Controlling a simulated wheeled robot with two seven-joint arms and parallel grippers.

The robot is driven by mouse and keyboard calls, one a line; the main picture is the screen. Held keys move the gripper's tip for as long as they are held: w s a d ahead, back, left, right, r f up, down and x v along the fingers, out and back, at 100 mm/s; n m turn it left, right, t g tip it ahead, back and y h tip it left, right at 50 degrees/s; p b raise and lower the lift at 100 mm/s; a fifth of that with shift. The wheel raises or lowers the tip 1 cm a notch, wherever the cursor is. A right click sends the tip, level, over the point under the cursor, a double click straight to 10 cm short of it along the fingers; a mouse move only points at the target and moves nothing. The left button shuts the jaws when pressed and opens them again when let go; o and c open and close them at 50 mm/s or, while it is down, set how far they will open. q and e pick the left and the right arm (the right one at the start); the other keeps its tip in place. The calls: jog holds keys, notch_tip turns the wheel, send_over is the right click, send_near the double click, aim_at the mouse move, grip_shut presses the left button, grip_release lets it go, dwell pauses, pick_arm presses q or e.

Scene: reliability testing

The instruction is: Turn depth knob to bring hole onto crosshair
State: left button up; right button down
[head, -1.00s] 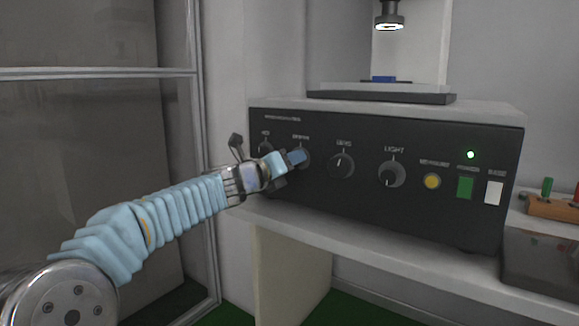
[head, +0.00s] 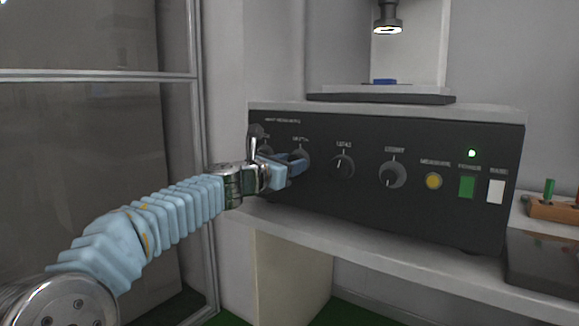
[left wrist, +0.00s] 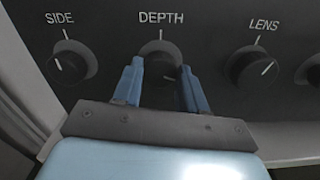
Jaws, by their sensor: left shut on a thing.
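The depth knob (left wrist: 161,58) is a dark round knob under the white DEPTH label on the black control panel. In the head view the depth knob (head: 301,158) is partly covered by my gripper. My left gripper (head: 298,163) reaches it from the left, and its blue fingers are closed on the knob. In the left wrist view the fingers of my left gripper (left wrist: 160,75) stand on either side of the knob's lower part. A small blue piece (head: 384,81) lies on the stage under the lit lens head (head: 388,27). The hole and crosshair cannot be made out.
The side knob (left wrist: 69,66) is left of the depth knob and the lens knob (left wrist: 252,67) right of it. Further right are the light knob (head: 392,174), a yellow button (head: 433,181), a green button (head: 467,187) and a white one (head: 496,192). A wooden block (head: 553,209) stands at right.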

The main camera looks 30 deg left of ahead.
pick_arm(q)
jog(key=shift+f+m, duration=0.2)
jog(key=shift+m, duration=0.1)
jog(key=o, duration=1.1)
jog(key=shift+r, duration=0.1)
jog(key=shift+c, duration=0.2)
jog(key=s+a, duration=0.1)
jog(key=s, duration=1.2)
jog(key=shift+s, duration=0.4)
